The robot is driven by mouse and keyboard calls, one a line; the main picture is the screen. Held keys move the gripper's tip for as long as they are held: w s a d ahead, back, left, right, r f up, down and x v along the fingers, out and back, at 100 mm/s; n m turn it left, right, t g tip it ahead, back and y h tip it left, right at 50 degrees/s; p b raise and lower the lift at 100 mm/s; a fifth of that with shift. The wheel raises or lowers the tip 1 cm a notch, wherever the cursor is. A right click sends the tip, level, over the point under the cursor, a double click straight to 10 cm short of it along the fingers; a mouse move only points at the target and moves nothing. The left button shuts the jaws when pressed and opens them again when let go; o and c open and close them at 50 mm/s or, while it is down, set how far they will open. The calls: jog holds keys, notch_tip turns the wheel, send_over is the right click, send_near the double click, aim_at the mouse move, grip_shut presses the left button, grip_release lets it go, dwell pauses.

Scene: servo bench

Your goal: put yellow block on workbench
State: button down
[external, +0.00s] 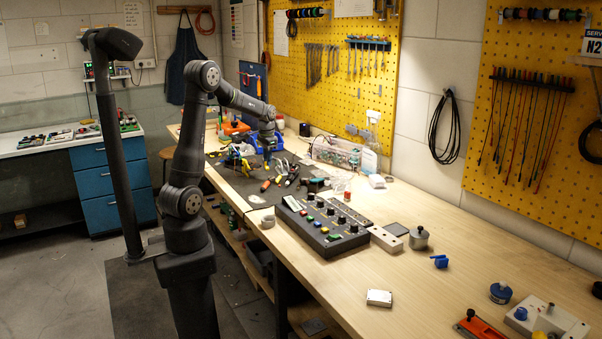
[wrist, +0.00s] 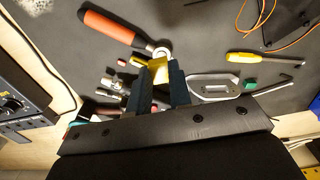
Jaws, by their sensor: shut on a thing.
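My gripper (wrist: 160,88) shows its two dark fingers in the wrist view. They are shut on the yellow block (wrist: 157,69), which shows between and just beyond the fingertips. In the external view my gripper (external: 267,155) is over the dark mat at the far part of the workbench (external: 465,265). The block cannot be made out surely in the external view. How far it is above the mat is hard to tell.
On the dark mat (wrist: 215,22) lie an orange-handled tool (wrist: 110,26), a yellow screwdriver (wrist: 248,58), a green block (wrist: 250,86) and several small parts. A black control box (external: 323,225) stands nearer. The near middle of the wooden top has free room around a small white box (external: 379,298).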

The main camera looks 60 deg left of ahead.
send_over(263, 177)
jog(key=f, duration=0.3)
jog(key=shift+a+f, duration=0.2)
jog(key=shift+f, duration=2.1)
jog(key=shift+f, duration=0.15)
jog(key=c, duration=1.3)
grip_release()
notch_tip(263, 177, up, 11)
jog(key=shift+r, duration=0.1)
jog(key=shift+o, duration=0.9)
jog(key=shift+r, duration=0.6)
